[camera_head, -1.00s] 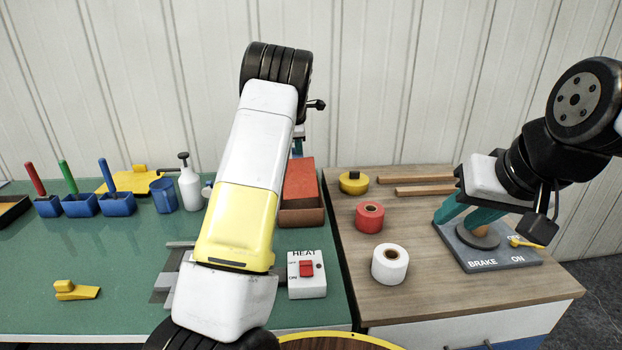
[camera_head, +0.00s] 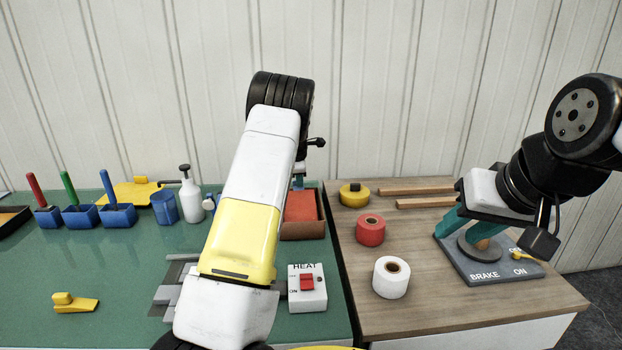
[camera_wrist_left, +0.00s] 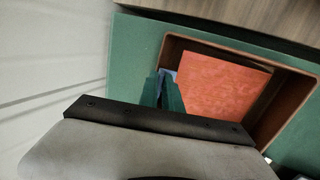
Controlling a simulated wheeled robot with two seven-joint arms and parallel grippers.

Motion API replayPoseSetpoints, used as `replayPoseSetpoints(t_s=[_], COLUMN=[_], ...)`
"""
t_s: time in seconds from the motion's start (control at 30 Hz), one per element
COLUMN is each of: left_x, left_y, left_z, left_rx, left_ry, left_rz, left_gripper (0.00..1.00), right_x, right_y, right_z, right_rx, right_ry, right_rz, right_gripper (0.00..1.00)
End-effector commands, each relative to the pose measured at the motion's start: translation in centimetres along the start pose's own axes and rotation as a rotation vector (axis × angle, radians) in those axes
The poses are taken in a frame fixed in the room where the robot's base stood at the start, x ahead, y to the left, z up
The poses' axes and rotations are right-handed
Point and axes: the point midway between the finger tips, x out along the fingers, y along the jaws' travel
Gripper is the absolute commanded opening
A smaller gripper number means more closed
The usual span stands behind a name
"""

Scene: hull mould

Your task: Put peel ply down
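A red-orange, faintly patterned sheet or stack, possibly the peel ply (camera_head: 299,206), lies in a brown open tray (camera_head: 302,231). The sheet also shows in the left wrist view (camera_wrist_left: 222,88), inside the tray's rim (camera_wrist_left: 296,118). My left gripper (camera_wrist_left: 166,92) has its teal fingers at the tray's edge beside the sheet. They look close together with a small bluish patch between them, and I cannot tell whether they grip anything. In the head view my arm mostly hides it. My right gripper (camera_head: 468,232) has its teal fingers apart, low over the brake plate.
White (camera_head: 391,278), red (camera_head: 370,230) and yellow (camera_head: 354,195) rolls stand on the wooden top. A heat switch box (camera_head: 307,289) stands in front of the tray. Blue holders and a bottle (camera_head: 190,197) stand left.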

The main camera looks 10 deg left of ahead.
Motion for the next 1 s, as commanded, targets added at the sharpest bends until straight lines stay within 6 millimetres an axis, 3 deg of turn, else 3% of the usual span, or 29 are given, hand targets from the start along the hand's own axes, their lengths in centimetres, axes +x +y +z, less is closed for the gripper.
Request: replayPoseSetpoints(t_s=[0.1, 0.47, 0.57, 1.0], left_x=[0.0, -0.5, -1.7, -10.5], left_y=[0.0, 0.2, 0.2, 0.2], left_z=[0.0, 0.1, 0.1, 0.1], left_rx=[0.0, 0.0, 0.0, 0.0], left_ry=[0.0, -0.001, -0.002, -0.002], left_rz=[0.0, 0.001, 0.001, 0.001], left_gripper=[0.28, 0.28, 0.28, 0.28], right_x=[0.0, 0.0, 0.0, 0.0], right_y=[0.0, 0.0, 0.0, 0.0], right_z=[0.0, 0.0, 0.0, 0.0], right_rx=[0.0, 0.0, 0.0, 0.0], right_ry=[0.0, 0.0, 0.0, 0.0], right_rz=[0.0, 0.0, 0.0, 0.0], right_gripper=[0.36, 0.36, 0.36, 0.36])
